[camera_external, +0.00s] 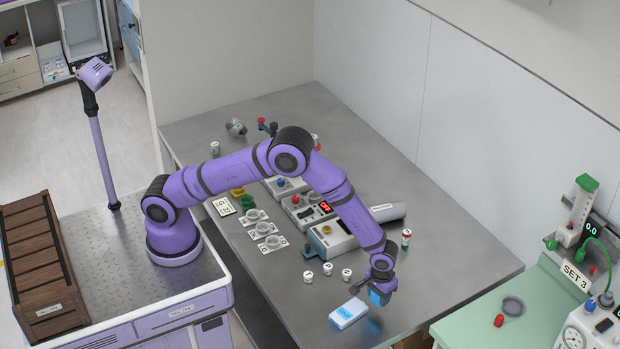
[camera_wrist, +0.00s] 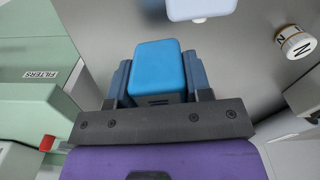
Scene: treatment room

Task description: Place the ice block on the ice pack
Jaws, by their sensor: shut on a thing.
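The ice block, a blue block (camera_external: 380,298), is held in my gripper (camera_external: 376,289), near the front of the steel table. In the wrist view the same blue block (camera_wrist: 158,66) sits between the two dark fingers of my gripper (camera_wrist: 158,84), which are shut on its sides. The ice pack, a white and light blue slab (camera_external: 348,313), lies flat on the table just left of the block. The wrist view shows part of a pale slab, seemingly the pack (camera_wrist: 200,9), cut off at the top edge. The block appears raised above the table and apart from the pack.
Several small white-lidded jars (camera_external: 327,268) stand left of my gripper; one shows in the wrist view (camera_wrist: 294,42). Control boxes (camera_external: 331,239), a grey cylinder (camera_external: 388,212) and a small bottle (camera_external: 406,239) stand behind. A green bench (camera_external: 465,328) is at right. The table's right part is clear.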

